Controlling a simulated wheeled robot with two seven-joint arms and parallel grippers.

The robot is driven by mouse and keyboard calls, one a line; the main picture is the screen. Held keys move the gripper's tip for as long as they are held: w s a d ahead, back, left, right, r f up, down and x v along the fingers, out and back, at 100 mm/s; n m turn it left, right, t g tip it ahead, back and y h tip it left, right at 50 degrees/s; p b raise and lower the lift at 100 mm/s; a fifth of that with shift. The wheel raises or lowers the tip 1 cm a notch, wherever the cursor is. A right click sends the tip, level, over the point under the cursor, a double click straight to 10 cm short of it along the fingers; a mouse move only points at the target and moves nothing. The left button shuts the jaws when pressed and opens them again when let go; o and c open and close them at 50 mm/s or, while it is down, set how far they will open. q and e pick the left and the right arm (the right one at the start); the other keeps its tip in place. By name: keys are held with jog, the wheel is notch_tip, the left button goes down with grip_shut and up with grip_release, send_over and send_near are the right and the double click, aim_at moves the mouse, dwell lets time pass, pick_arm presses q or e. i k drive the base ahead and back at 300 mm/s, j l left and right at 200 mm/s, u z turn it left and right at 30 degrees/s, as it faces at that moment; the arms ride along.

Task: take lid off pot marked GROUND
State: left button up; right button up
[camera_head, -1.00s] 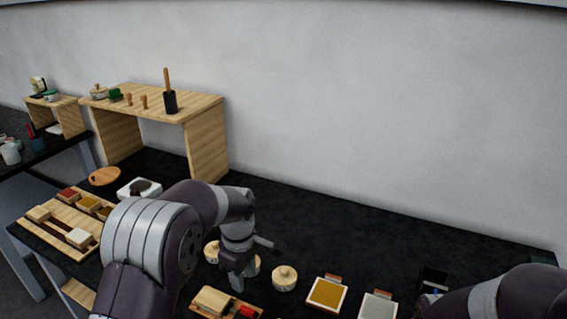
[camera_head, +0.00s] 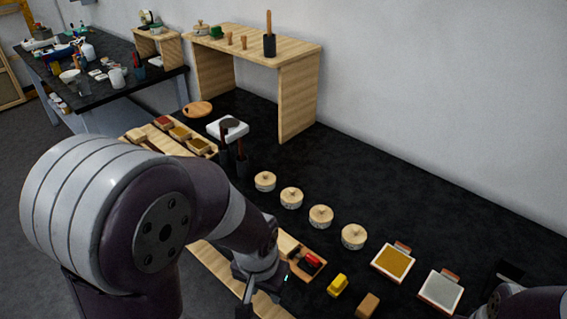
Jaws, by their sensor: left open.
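Several small round pots with pale wooden lids stand in a slanting row on the black table: a first pot (camera_head: 265,181), a second pot (camera_head: 291,197), a third pot (camera_head: 321,216) and the nearest pot (camera_head: 353,236). All have their lids on. Their markings are too small to read, so I cannot tell which one says GROUND. My left gripper (camera_head: 262,291) is open and empty, low in the picture, nearer me than the row and apart from the pots. My right arm shows at the bottom right corner; its gripper is out of view.
A yellow block (camera_head: 338,285) and a brown block (camera_head: 368,305) lie nearby. An ochre tile (camera_head: 393,263) and a grey tile (camera_head: 440,291) lie right of the pots. Behind the row the table is clear.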

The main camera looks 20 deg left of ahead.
aim_at(265, 178)
jog(key=j+z, duration=0.1)
jog(key=z, duration=0.75)
jog(key=j+z, duration=0.35)
jog(key=k+j+z, duration=0.1)
jog(key=j+z, duration=0.2)
jog(key=j, duration=0.2)
jog(key=k+j+z, duration=0.15)
jog(key=j+z, duration=0.2)
jog(key=k+j+z, duration=0.15)
jog(key=j+z, duration=0.2)
jog(key=j, duration=0.15)
jog(key=k+j, duration=0.25)
jog(key=j, duration=0.15)
jog(key=k+j, duration=0.2)
jog(key=j, duration=0.2)
jog(key=k+j+z, duration=0.1)
jog(key=k+j, duration=0.35)
jog(key=j, duration=0.3)
